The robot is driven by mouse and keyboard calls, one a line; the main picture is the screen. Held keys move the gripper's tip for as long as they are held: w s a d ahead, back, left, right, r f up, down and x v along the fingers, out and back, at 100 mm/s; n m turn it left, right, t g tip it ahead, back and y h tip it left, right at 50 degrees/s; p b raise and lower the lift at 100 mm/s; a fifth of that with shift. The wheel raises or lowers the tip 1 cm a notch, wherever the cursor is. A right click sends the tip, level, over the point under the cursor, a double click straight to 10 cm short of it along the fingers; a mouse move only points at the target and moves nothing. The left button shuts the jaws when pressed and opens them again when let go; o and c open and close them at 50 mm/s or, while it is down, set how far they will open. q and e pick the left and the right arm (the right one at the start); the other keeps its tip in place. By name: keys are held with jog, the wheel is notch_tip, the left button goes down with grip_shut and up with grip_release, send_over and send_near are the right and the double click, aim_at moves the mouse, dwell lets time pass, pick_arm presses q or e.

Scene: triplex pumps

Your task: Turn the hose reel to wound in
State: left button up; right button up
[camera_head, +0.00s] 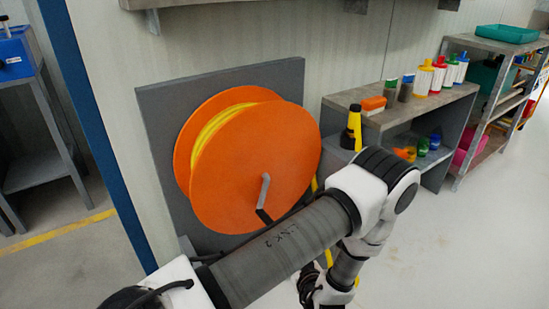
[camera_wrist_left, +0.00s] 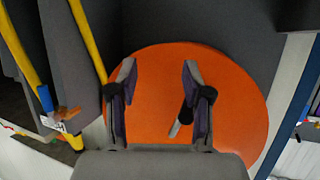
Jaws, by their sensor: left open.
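The hose reel (camera_head: 230,165) has large orange discs with yellow hose wound between them, on a grey wall panel (camera_head: 155,125). Its crank (camera_head: 265,188) is a grey arm with a black grip (camera_head: 263,215) low on the front disc. In the left wrist view the orange disc (camera_wrist_left: 235,105) fills the middle, with the black grip (camera_wrist_left: 187,113) beside the right-hand finger; I cannot tell if they touch. My left gripper (camera_wrist_left: 160,72) is open in front of the disc. In the head view it is mostly hidden by my arm. My right gripper is not shown.
A low shelf (camera_head: 345,100) with bottles and a yellow-black tool (camera_head: 352,128) stands right of the reel. A blue post (camera_head: 95,130) is at left, beside a workbench (camera_head: 30,165). Yellow hose (camera_wrist_left: 88,40) hangs near the gripper. The floor at right is clear.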

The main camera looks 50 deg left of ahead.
aim_at(256, 208)
pick_arm(q)
notch_tip(256, 208, up, 7)
jog(key=s+a+n+g+y+b, duration=0.25)
jog(key=n+g+y, duration=0.2)
jog(key=n, duration=0.25)
jog(key=shift+t+y, duration=0.35)
jog(key=a, duration=0.2)
jog(key=a+b, duration=0.1)
jog(key=a, duration=0.4)
jog(key=shift+w+a+r+b, duration=0.2)
jog(key=shift+w+a+b, duration=0.1)
jog(key=shift+w, duration=0.1)
grip_shut()
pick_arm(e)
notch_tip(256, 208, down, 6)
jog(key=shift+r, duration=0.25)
